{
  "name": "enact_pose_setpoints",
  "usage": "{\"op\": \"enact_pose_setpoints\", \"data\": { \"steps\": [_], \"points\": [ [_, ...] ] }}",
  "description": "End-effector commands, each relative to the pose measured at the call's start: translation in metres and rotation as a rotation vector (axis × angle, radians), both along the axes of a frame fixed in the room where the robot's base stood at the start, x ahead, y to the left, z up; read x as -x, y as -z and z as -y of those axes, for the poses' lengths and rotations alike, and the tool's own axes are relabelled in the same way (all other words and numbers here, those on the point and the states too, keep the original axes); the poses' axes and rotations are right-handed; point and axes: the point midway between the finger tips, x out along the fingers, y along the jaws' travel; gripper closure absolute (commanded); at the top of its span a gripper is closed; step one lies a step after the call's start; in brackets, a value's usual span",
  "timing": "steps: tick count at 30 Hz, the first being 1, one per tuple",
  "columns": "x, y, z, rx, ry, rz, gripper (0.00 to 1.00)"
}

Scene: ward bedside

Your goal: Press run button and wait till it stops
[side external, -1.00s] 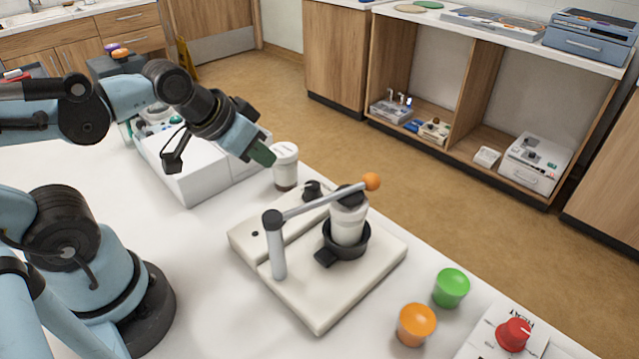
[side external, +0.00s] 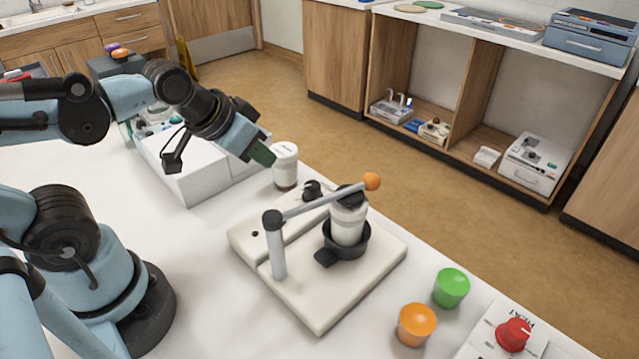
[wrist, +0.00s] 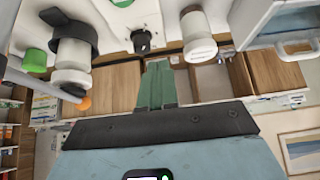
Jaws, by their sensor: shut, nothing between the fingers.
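My gripper (side external: 262,153) is shut and empty, its green fingers together, held above the table just left of a white-lidded jar (side external: 285,166). In the wrist view the shut fingers (wrist: 157,88) point at no button. A pale base plate (side external: 325,310) carries a grey post and lever with an orange ball end (side external: 372,181). A white cylinder (side external: 348,222) stands in a black ring holder under the lever. A small black knob (side external: 312,190) sits at the plate's back. No button marked run can be read in either view.
A white boxy device (side external: 185,165) stands behind my gripper, partly hidden by my arm. A green cup (side external: 451,288), an orange cup (side external: 416,324) and a panel with a red knob (side external: 513,334) are at the front right. The table's left middle is clear.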

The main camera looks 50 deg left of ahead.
Motion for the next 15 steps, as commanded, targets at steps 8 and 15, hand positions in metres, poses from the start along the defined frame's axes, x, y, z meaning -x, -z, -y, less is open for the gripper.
{"op": "enact_pose_setpoints", "data": {
  "steps": [8,15],
  "points": [
    [0.0003,0.0004,-0.0002,0.003,0.0,-0.003,1.0],
    [0.0085,0.0079,0.0018,0.123,0.015,-0.081,1.0]
  ]
}}
